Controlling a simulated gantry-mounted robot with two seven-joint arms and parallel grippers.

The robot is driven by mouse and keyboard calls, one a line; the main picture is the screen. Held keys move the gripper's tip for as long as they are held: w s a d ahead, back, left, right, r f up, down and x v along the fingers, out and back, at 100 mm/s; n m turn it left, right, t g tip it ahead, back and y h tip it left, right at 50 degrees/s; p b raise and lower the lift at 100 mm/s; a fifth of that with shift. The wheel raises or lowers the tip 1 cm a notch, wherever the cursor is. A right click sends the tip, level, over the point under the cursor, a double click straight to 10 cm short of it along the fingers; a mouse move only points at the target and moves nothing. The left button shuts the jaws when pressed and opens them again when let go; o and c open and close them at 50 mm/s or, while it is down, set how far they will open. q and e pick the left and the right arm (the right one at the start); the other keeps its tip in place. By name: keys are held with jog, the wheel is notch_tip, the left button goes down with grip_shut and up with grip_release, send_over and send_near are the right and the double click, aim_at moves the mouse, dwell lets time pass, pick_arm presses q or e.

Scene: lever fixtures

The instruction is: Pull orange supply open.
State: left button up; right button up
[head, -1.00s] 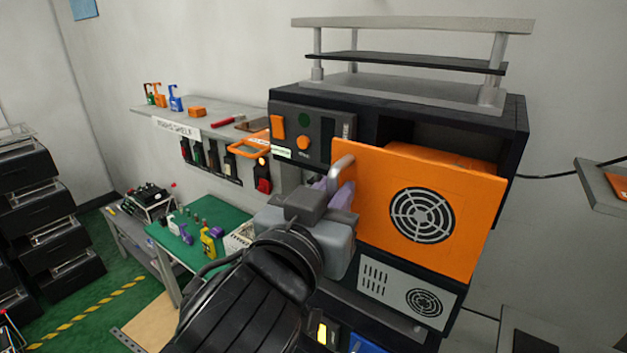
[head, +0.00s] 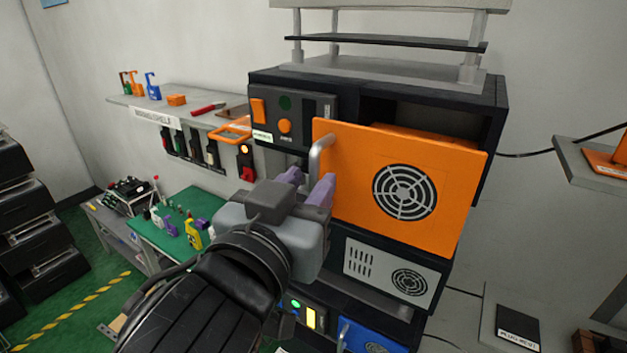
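The orange supply (head: 405,228) is a box with an orange front panel and a round fan grille. It sticks out of the upper bay of the black rack (head: 492,110), with part of its orange top showing behind the panel. Its grey handle (head: 318,152) is at the panel's left edge. My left gripper (head: 306,189) is at the handle's lower end, its two purple fingers spread apart. The handle's lower end is partly hidden by the right finger, so contact cannot be told. My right gripper is not in view.
Below sit a grey vented unit (head: 390,272) and a blue unit (head: 372,340). A wall shelf (head: 190,112) and a green-topped bench (head: 195,215) stand at left. A small shelf (head: 598,172) is at right. Open space lies before the panel's right side.

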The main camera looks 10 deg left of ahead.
pick_arm(q)
jog(key=b+v, duration=0.1)
jog(key=v, duration=0.6)
jog(key=shift+s, duration=0.35)
jog(key=w+a+f+n+g+y+p, duration=0.1)
jog(key=a+f+g+p, duration=0.2)
jog(key=f, duration=1)
jog(key=w+a+f+n+g+y+p, duration=0.15)
jog(key=f+g, duration=0.35)
jog(key=f, duration=0.8)
jog(key=s+a+f+m+g+p, duration=0.1)
jog(key=s+a+f+g+p, duration=0.1)
jog(key=s+a+f, duration=0.3)
jog(key=s+a+f+m+g+y+p, duration=0.1)
jog(key=s+a+f+g+p, duration=0.2)
jog(key=s+f, duration=0.9)
jog(key=shift+a+f+g+p, duration=0.35)
jog(key=shift+a+f+g, duration=0.15)
jog(key=shift+a+f, duration=0.5)
